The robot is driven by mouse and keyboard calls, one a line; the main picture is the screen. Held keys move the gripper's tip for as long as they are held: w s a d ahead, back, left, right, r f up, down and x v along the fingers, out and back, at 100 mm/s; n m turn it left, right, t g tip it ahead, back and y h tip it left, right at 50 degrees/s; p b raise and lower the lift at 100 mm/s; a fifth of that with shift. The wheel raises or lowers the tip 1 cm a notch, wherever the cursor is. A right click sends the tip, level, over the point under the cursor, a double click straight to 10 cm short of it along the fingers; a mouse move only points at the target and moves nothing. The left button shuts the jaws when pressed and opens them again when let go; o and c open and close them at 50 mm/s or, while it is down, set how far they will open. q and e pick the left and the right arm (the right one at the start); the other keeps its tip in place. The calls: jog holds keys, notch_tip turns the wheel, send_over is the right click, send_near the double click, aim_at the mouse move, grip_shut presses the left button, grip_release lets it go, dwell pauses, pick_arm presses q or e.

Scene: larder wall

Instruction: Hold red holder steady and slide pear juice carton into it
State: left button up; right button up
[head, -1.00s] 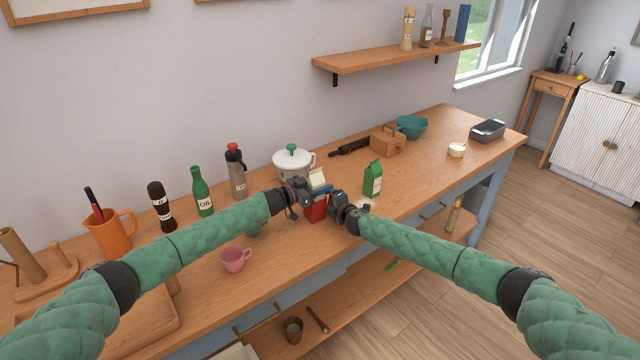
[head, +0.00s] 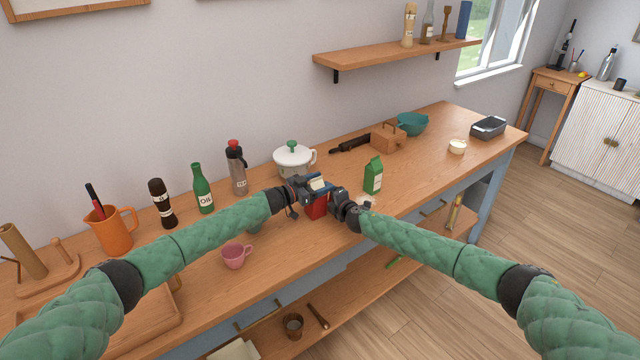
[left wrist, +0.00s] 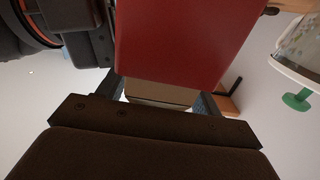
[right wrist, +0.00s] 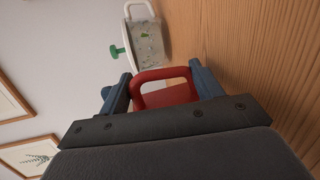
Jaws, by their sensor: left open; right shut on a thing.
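The red holder (head: 316,209) stands on the counter; it fills the top of the left wrist view (left wrist: 182,40). My right gripper (head: 339,198) is shut on the holder's red loop handle (right wrist: 165,76). A cream-topped carton (head: 317,184) sits in the holder with only its top showing above; its label cannot be read. My left gripper (head: 313,187) is open around the carton's top, with a beige face of it (left wrist: 160,93) between the fingers. How deep the carton sits is hidden.
A green carton (head: 373,176) stands right of the holder. A white pot (head: 293,162) with a green knob is behind, and a pink cup (head: 235,256) is at the front left.

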pick_arm(q)
jog(key=shift+s+d+f, duration=0.1)
jog(key=shift+s+f, duration=0.15)
jog(key=shift+f, duration=0.05)
pick_arm(e)
jog(key=shift+r, duration=0.15)
pick_arm(q)
jog(key=shift+s+a, duration=0.15)
jog(key=shift+a, duration=0.05)
jog(key=v, duration=1.1)
jog(key=shift+a+r, duration=0.2)
jog(key=shift+a, duration=0.05)
pick_arm(e)
jog(key=o, duration=1.1)
jog(key=shift+c, duration=0.2)
